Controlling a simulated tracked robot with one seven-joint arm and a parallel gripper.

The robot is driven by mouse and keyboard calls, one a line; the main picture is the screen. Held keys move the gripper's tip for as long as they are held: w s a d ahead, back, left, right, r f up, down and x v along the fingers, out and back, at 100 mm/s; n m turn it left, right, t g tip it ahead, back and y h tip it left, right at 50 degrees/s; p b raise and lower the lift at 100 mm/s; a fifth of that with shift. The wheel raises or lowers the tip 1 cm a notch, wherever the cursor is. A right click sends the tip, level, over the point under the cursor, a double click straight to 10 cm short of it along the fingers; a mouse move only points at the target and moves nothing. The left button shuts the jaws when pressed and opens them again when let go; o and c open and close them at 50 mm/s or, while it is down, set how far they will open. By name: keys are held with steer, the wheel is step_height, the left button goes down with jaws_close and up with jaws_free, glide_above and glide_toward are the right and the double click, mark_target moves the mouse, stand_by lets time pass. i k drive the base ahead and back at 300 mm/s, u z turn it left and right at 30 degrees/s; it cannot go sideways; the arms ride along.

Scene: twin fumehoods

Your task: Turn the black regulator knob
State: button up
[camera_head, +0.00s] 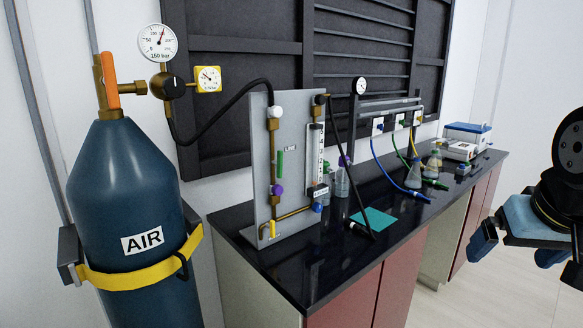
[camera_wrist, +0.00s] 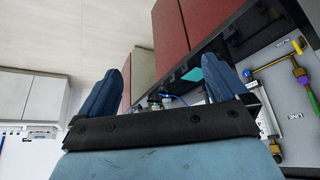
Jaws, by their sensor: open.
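The black regulator knob (camera_head: 173,86) sits on the brass regulator between the gas cylinder and the yellow-framed gauge, in the head view at the upper left. A round white gauge (camera_head: 158,42) stands above it, and a smaller yellow-framed gauge (camera_head: 208,79) is to its right. The blue cylinder (camera_head: 128,195) marked AIR stands below. My gripper (camera_head: 518,248) is at the far right of the head view, far from the knob and partly cut off by the frame. In the wrist view my gripper (camera_wrist: 172,85) has its two blue fingers wide apart with nothing between them. The knob is not in the wrist view.
An orange valve handle (camera_head: 111,80) stands left of the knob. A black hose (camera_head: 225,112) runs from the regulator to a grey panel (camera_head: 258,150) on the dark bench (camera_head: 300,262). Glassware and hoses stand farther along. Open floor (camera_head: 500,285) lies right of the bench.

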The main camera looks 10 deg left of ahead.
mark_target(173, 86)
steer(key=z, duration=1.2)
steer(key=i, duration=0.1)
steer(key=u, duration=2.7)
steer(key=k, duration=0.8)
steer(key=u, duration=0.25)
steer(key=i, duration=0.8)
steer(key=z, duration=0.1)
